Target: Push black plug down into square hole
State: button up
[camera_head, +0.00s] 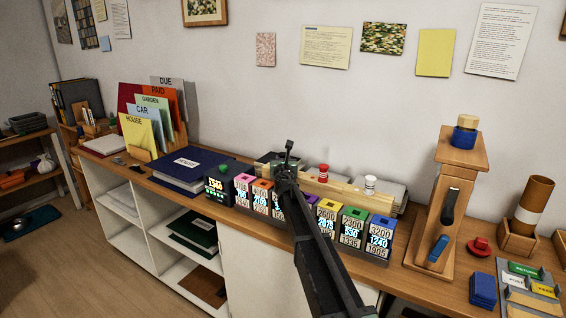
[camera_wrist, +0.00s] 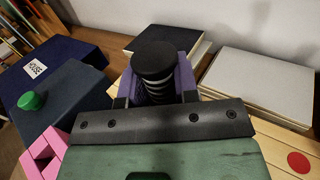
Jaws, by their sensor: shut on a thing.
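The black plug (camera_wrist: 155,58), a round black cap over a ringed grey-black body, sits between the fingers of my gripper (camera_wrist: 154,88) in the wrist view. My gripper is shut on it, with purple surfaces showing on both sides. In the head view my gripper (camera_head: 287,176) is over the counter, at the left end of a pale wooden rail; I cannot clearly make out the plug there. The square hole is not visible in either view. I cannot tell whether the plug's lower end touches anything.
The wooden rail (camera_head: 340,188) carries a red plug (camera_head: 323,172) and a white plug (camera_head: 370,184). Several coloured number blocks (camera_head: 326,217) stand in front. Dark blue binders (camera_head: 190,167) lie left, and a tall wooden stand (camera_head: 449,195) rises right. The wall is close behind.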

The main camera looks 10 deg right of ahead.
aim_at(283, 154)
jog(key=shift+s+f, duration=0.3)
jog(key=shift+s, duration=0.1)
jog(key=o, duration=1)
jog(key=shift+s+f+b, duration=0.1)
jog(key=shift+s+b, duration=0.1)
jog(key=shift+b, duration=0.2)
jog(key=shift+o, duration=0.4)
jog(key=shift+s, duration=0.1)
jog(key=shift+r+p, duration=0.6)
jog(key=shift+p, duration=0.25)
notch_tip(283, 154, up, 20)
jog(key=w+p, duration=0.1)
jog(key=p, duration=1.8)
jog(key=shift+f+p, duration=0.15)
jog(key=shift+p, duration=0.2)
jog(key=shift+w, duration=0.1)
